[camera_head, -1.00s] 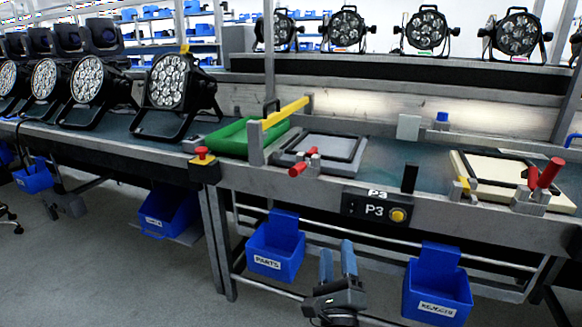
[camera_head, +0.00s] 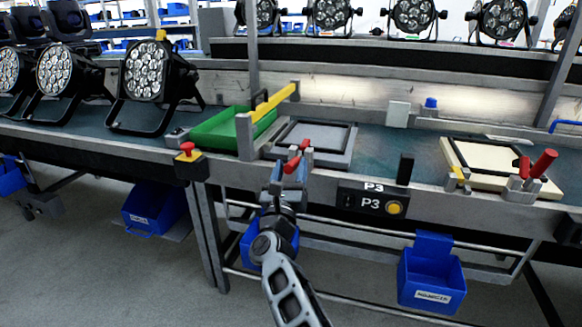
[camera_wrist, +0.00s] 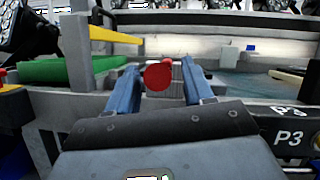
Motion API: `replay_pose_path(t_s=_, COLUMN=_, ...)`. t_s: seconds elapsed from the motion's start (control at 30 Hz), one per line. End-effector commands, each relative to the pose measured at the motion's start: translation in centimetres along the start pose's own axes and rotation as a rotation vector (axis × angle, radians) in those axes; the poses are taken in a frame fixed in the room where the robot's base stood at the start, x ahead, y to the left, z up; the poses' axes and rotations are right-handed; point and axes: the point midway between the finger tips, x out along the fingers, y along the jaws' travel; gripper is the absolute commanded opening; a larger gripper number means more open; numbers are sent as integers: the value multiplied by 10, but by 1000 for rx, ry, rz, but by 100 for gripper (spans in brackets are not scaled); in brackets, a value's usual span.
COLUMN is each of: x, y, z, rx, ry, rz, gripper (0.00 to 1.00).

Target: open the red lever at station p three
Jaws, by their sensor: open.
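A red lever (camera_head: 292,163) stands at the front edge of the bench at station P3, in front of the grey tray (camera_head: 345,155). Its red end (camera_wrist: 158,76) shows in the wrist view, end-on, between my two blue fingers. My gripper (camera_head: 288,178) is open, with a finger on each side of the lever's end. I cannot tell whether the fingers touch it. The P3 sign (camera_head: 370,203) with a yellow button is just right of the lever. A second red lever (camera_head: 541,164) stands farther right by a cream panel (camera_head: 478,168).
A green tray (camera_head: 215,132) and a yellow bar (camera_head: 275,102) on a post are left of the lever. A red stop button (camera_head: 187,149) sits at the bench corner. Blue bins (camera_head: 430,275) hang below the bench. A black post (camera_head: 405,169) rises by the sign.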

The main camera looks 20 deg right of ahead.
Motion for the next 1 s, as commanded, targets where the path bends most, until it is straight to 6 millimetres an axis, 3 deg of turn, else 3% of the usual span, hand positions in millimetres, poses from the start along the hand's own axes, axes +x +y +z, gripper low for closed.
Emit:
replay_pose_path(t_s=0.17, x=12, y=0, z=0, rx=-2, ry=0, rz=0, gripper=52)
replay_pose_path(t_s=0.43, x=13, y=0, z=0, rx=-2, ry=-1, rz=1, gripper=52)
replay_pose_path(t_s=1.0, x=13, y=0, z=0, rx=-2, ry=-1, rz=0, gripper=0)
